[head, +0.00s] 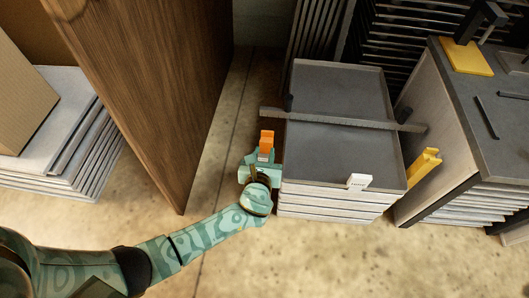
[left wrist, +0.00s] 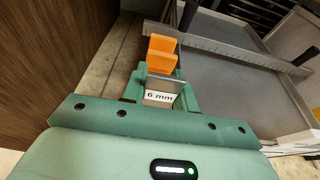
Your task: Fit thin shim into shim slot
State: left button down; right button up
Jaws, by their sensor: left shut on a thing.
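My left gripper (head: 262,160) is shut on an orange L-shaped shim (head: 267,139), just left of the grey tray stack. In the left wrist view the orange shim (left wrist: 160,53) stands up beyond the fingers (left wrist: 161,85), and a white label between them reads "6 mm". A white shim-like piece (head: 359,181) sits at the tray's front right edge; its marking is too small to read. A yellow piece (head: 424,167) leans between the tray stack and the right-hand stand. I cannot make out a shim slot. My right gripper is not in view.
The tray stack (head: 334,87) has a grey bar (head: 342,120) lying across it and overhanging both sides. A tall wooden panel (head: 150,80) stands left of my gripper, with a strip of floor between. A grey-topped stand (head: 480,120) is at the right.

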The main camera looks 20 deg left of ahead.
aim_at(264, 160)
pick_arm(q)
jog(key=shift+f+b, duration=1.15)
jog(key=shift+f, duration=0.5)
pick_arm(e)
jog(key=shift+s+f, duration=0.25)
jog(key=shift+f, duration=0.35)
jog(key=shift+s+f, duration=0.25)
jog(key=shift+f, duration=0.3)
pick_arm(q)
jog(key=c, duration=1)
grip_release()
jog(key=p+v, duration=0.7)
jog(key=v, duration=0.9)
jog(key=shift+s+r+p, duration=0.1)
jog(key=shift+s+p, duration=0.1)
jog(key=shift+p, duration=0.1)
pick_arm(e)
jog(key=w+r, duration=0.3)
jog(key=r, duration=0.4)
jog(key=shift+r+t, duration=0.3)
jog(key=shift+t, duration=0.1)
